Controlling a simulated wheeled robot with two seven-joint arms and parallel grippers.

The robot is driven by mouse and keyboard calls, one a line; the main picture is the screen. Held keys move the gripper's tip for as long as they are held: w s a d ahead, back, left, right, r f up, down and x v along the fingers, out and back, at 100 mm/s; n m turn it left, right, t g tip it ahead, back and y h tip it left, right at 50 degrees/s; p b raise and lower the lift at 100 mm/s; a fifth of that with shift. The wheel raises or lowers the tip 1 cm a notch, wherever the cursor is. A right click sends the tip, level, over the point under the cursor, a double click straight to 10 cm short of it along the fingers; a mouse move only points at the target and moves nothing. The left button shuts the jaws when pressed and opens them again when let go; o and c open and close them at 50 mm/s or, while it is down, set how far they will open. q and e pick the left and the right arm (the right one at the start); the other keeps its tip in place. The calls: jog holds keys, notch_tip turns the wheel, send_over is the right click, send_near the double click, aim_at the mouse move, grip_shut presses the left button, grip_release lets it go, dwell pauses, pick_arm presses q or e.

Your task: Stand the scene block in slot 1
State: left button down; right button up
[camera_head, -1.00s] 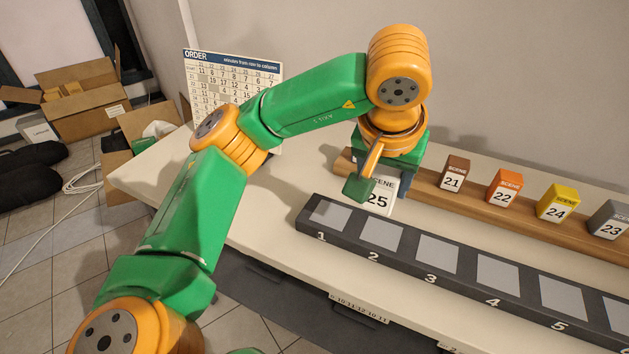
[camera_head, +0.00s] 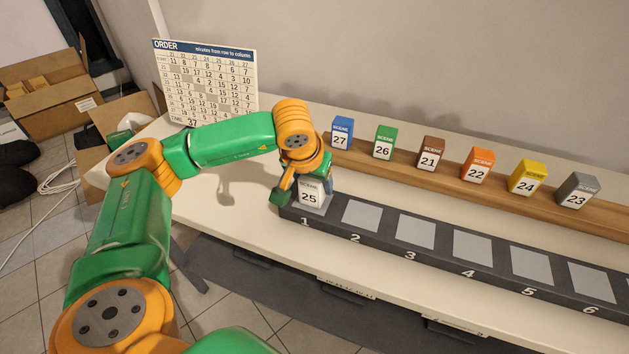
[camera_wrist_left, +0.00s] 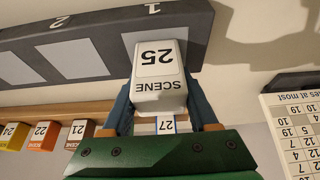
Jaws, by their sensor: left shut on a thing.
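The white scene block 25 (camera_head: 310,196) is upright at slot 1 (camera_head: 304,221) of the dark slot rack (camera_head: 385,249). My left gripper (camera_head: 300,186) is shut on it. In the left wrist view, the block (camera_wrist_left: 158,72) sits between the two blue fingers (camera_wrist_left: 160,112) over the slot 1 end of the rack. I cannot tell whether its base rests fully in the slot. My right gripper is not in view. Slots 2 to 6 show empty grey pads.
Scene blocks 27 (camera_head: 341,133), 26 (camera_head: 384,141), 21 (camera_head: 430,152), 22 (camera_head: 477,164), 24 (camera_head: 527,176) and 23 (camera_head: 577,188) stand on a wooden ledge (camera_head: 455,180) behind the rack. An order board (camera_head: 205,82) stands at the back left. The white table (camera_head: 232,205) left of the rack is clear.

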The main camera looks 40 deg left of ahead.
pick_arm(q)
jog(key=shift+c, duration=0.8)
grip_release()
jog(key=shift+r, duration=0.15)
jog(key=v, duration=1.2)
